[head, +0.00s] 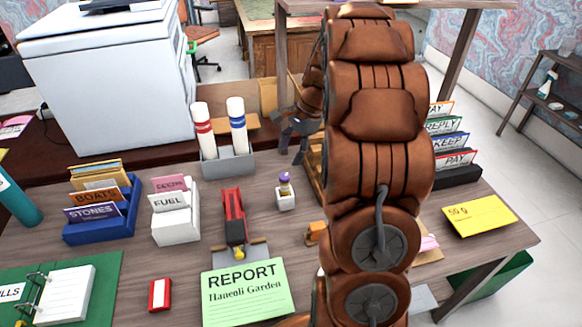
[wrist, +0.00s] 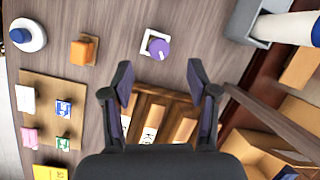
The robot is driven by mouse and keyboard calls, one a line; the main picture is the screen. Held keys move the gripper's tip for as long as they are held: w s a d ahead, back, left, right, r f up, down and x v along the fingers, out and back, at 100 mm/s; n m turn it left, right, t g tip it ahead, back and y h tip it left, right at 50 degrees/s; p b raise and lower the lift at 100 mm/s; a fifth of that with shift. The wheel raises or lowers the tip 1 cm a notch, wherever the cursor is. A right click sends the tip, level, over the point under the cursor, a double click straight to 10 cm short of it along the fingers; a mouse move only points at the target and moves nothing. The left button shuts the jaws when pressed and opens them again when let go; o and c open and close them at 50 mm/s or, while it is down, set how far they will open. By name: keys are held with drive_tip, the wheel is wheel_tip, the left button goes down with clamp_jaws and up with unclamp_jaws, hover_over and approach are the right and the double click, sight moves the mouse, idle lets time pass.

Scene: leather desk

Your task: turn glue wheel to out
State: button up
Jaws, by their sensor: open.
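A small glue stick (head: 285,183) with a purple part on it stands in a white square holder (head: 286,200) in the middle of the desk. In the wrist view its purple round wheel (wrist: 159,48) faces up, with a pale mark on it, and the white holder (wrist: 147,40) shows around it. My gripper (head: 297,140) is open and empty, behind the holder in the head view. In the wrist view my gripper (wrist: 160,82) has its fingers apart, with the wheel just beyond the fingertips and not between them. No contact shows.
A wooden tray (wrist: 151,98) with slots lies below the fingers. An orange block (wrist: 84,50) and a round white thing with a blue top (wrist: 28,36) are to the left. A grey stand (head: 229,163) holds two white tubes. A red stapler (head: 233,215) stands nearby.

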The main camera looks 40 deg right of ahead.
sight(286, 176)
drive_tip(key=shift+w+a+f+m+t+p, duration=0.15)
drive_tip(key=shift+f+m+p, duration=0.3)
drive_tip(key=shift+f+m, duration=0.75)
drive_tip(key=shift+w+a+f+m+t+p, duration=0.15)
drive_tip(key=shift+f+m+p, duration=0.45)
drive_tip(key=shift+f, duration=1.05)
drive_tip(key=shift+w+a+f+m+p, duration=0.15)
drive_tip(key=shift+f+m+p, duration=0.2)
drive_tip(key=shift+f+m, duration=0.85)
drive_tip(key=shift+s+f, duration=0.1)
drive_tip(key=shift+f, duration=0.1)
drive_tip(key=shift+c, duration=0.4)
